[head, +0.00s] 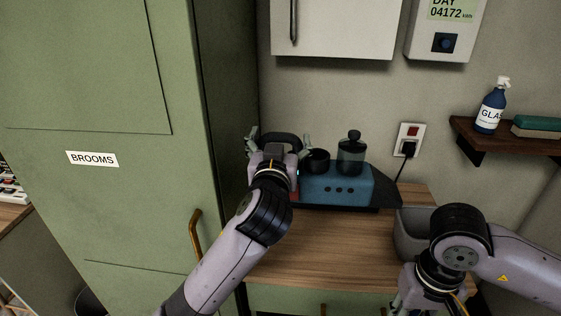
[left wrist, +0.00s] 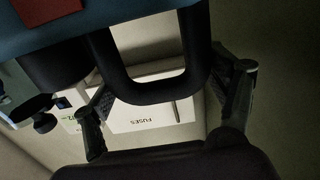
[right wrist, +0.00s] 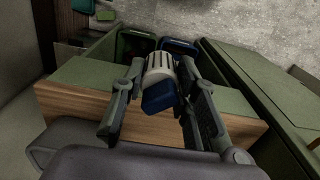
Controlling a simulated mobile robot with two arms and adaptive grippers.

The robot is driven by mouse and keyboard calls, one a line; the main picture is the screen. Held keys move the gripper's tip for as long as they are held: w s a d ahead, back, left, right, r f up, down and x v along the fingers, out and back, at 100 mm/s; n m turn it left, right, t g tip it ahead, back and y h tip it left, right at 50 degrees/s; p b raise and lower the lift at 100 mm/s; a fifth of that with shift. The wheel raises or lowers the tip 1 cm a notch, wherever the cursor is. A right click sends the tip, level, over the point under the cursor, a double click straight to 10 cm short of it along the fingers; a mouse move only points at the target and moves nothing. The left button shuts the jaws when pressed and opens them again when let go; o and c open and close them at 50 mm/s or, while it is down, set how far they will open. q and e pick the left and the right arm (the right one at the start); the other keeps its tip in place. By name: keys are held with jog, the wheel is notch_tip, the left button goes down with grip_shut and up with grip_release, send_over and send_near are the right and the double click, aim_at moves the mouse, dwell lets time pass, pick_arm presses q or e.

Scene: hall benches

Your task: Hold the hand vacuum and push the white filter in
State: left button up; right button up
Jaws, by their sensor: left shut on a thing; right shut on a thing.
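The hand vacuum (head: 337,186) has a blue body with dark round spots, a black nose pointing right and a black loop handle. It is at the back of the wooden bench; I cannot tell whether it rests there. My left gripper (head: 279,145) is shut on the handle, which shows between its fingers in the left wrist view (left wrist: 150,92). My right gripper (right wrist: 162,72) is shut on the white ribbed filter (right wrist: 158,64), which has a blue end block (right wrist: 158,97). In the head view my right gripper is at the lower right, its fingers partly cut off and the filter hidden.
A grey bin (head: 408,240) stands on the bench (head: 318,247), right of the vacuum. A wall socket (head: 409,139) with a plug and cord is behind. A shelf (head: 480,140) with a spray bottle (head: 490,112) is at right. A green cabinet (head: 110,200) borders the left. The bench front is clear.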

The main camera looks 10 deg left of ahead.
pick_arm(q)
jog(key=shift+r, duration=0.95)
jog(key=shift+f, duration=0.15)
jog(key=shift+n+y, duration=0.4)
jog(key=shift+y, duration=0.1)
jog(key=f, duration=0.3)
jog(key=w+f, duration=0.1)
jog(key=f, duration=0.3)
jog(key=a+f, duration=0.1)
jog(key=f, duration=0.3)
jog(key=shift+w, duration=0.15)
notch_tip(320, 180, down, 9)
jog(key=s+d+h, duration=0.1)
jog(key=shift+s+r+m, duration=0.15)
jog(key=shift+r+m, duration=0.05)
jog(key=shift+m, duration=0.2)
jog(key=shift+f, duration=0.1)
jog(key=o, duration=1.5)
jog(key=shift+f, duration=0.2)
jog(key=shift+o, duration=0.9)
jog(key=shift+s, duration=0.1)
